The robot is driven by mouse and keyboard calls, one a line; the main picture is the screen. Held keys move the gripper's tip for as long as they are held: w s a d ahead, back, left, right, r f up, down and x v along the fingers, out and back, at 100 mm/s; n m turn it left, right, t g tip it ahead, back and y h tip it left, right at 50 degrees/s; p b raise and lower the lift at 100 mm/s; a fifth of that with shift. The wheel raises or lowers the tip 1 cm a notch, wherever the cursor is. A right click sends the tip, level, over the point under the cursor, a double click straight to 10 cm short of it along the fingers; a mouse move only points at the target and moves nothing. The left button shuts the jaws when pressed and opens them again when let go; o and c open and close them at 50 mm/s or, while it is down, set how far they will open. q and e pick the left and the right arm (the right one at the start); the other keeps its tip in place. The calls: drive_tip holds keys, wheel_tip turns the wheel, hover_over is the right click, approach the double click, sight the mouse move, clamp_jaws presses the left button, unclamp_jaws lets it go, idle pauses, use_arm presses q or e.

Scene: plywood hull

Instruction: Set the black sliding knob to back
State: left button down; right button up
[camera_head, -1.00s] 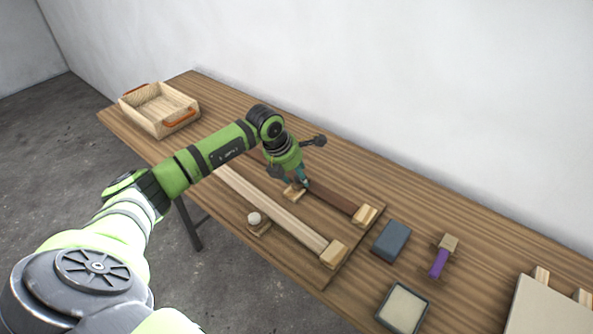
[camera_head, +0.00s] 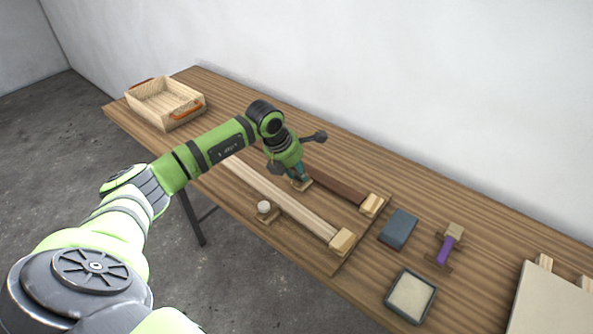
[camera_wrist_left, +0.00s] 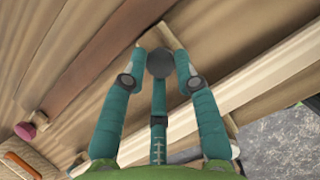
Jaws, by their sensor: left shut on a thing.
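In the left wrist view the black knob (camera_wrist_left: 160,63), a dark round ball, sits between the teal fingertips of my left gripper (camera_wrist_left: 165,68). A pale wood block (camera_wrist_left: 172,36) shows just beyond it. In the head view my left gripper (camera_head: 299,178) points down at the small pale block (camera_head: 303,186) between the dark brown rail (camera_head: 338,186) and the pale rail (camera_head: 285,203). The gripper is shut on the knob, and its fingers hide the knob in the head view. My right gripper is in neither view.
A white knob (camera_head: 264,207) on a small base stands in front of the pale rail. A pink knob (camera_wrist_left: 25,130) shows in the wrist view. A crate (camera_head: 147,108), a grey-blue block (camera_head: 398,229), a shallow tray (camera_head: 390,301) and a purple-handled tool (camera_head: 446,250) lie around the board.

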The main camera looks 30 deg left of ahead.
use_arm(q)
drive_tip(key=shift+f, duration=0.1)
drive_tip(key=c, duration=1.3)
unclamp_jaws()
drive_tip(key=shift+d, duration=0.1)
drive_tip(key=o, duration=0.3)
drive_tip(key=shift+w, duration=0.1)
drive_tip(key=shift+r, duration=0.5)
drive_tip(key=v, duration=1.1)
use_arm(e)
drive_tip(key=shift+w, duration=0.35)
